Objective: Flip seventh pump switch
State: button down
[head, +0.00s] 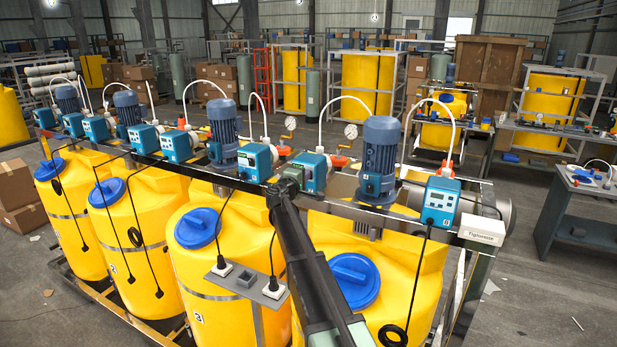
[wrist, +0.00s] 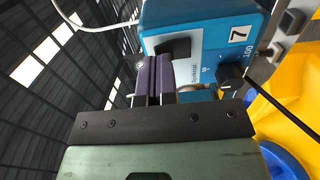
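The seventh pump (wrist: 205,45) is a blue box with a white front panel, marked 7, close to my gripper in the wrist view. It has a dark rectangular part (wrist: 174,48) and a black knob (wrist: 230,76) with a cable. I cannot tell for sure which part is the switch or its position. In the head view this pump appears to be the blue box (head: 312,172) right of my arm's end. My gripper (wrist: 153,72) has its purple fingers together with nothing visible between them, just beside the panel; contact is unclear. In the head view its fingertips are hard to make out.
Another blue pump (head: 438,203) stands to the right, and more line the rail to the left. Blue-grey motors (head: 380,155) rise between them. Yellow tanks (head: 232,262) with blue lids stand below. White hoses (head: 345,105) arch above the pumps.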

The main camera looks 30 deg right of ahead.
jog(key=shift+w+d, duration=0.35)
jog(key=shift+d, duration=0.1)
jog(key=v, duration=0.6)
jog(key=shift+s+a, duration=0.25)
jog(key=shift+a, duration=0.05)
dwell(0.4)
jog(key=s+f+m+g+y, duration=0.2)
jog(key=s+f+m+g, duration=0.3)
jog(key=s+f, duration=0.3)
jog(key=s+a+f+m+g+y+b, duration=0.1)
jog(key=s+a+f+g+y+b, duration=0.2)
jog(key=s+a+f+y+b, duration=0.3)
jog(key=s+a+f+m+g+y+b, duration=0.1)
jog(key=s+a+f+y+b, duration=0.5)
jog(key=s+a+f, duration=1)
jog(key=s+f+g+b, duration=0.1)
jog(key=s+f+b, duration=0.1)
jog(key=s, duration=0.7)
jog(key=shift+s+a+f+g+b, duration=0.15)
jog(key=shift+a+f+g+b, duration=0.25)
jog(key=shift+b, duration=0.35)
